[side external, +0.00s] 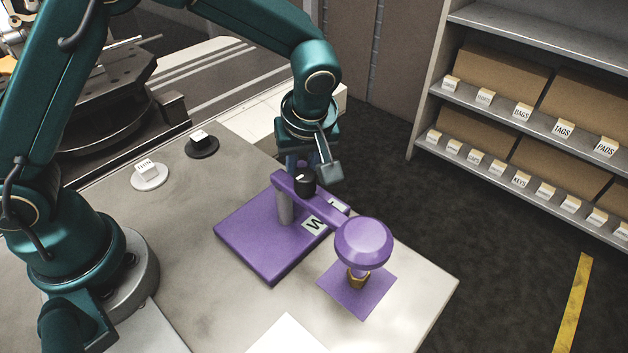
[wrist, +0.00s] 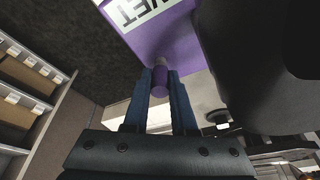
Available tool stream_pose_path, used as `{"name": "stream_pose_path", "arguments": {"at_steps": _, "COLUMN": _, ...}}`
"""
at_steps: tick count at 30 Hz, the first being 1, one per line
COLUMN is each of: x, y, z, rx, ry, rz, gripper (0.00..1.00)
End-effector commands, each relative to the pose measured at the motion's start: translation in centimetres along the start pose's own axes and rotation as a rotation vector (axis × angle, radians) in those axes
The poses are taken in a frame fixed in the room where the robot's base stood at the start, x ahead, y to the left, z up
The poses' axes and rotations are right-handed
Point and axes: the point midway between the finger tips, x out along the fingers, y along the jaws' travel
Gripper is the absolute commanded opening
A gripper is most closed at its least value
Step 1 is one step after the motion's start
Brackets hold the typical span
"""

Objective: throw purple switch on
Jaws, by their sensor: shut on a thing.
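A purple plate (side external: 262,240) lies on the table with a grey post (side external: 284,208) and a purple arm (side external: 322,203) across its top. The arm ends in a large purple dome (side external: 363,243). A black knob (side external: 305,182) sits by the arm. My gripper (side external: 297,163) is at the plate's far side, its tips partly hidden there. In the wrist view my gripper (wrist: 160,76) is shut on a small purple peg (wrist: 160,84) beside a purple face (wrist: 176,42) with a white label (wrist: 130,10). I cannot tell the switch's position.
A purple square (side external: 350,296) with a brass fitting (side external: 358,278) lies under the dome. A white button (side external: 149,175) and a black one (side external: 201,146) are on the table's left. A shelf (side external: 520,120) with boxes stands right.

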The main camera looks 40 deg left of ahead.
Motion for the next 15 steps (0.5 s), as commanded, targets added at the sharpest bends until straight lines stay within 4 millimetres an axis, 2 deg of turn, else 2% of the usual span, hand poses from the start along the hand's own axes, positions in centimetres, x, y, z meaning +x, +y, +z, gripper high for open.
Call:
{"name": "stream_pose_path", "arguments": {"at_steps": 6, "x": -0.05, "y": 0.21, "z": 0.47, "rx": 0.01, "ry": 0.073, "rz": -0.049, "gripper": 0.0}}
{"name": "stream_pose_path", "arguments": {"at_steps": 15, "x": -0.08, "y": 0.17, "z": 0.41, "rx": 0.009, "ry": 0.078, "rz": -0.053, "gripper": 0.0}}
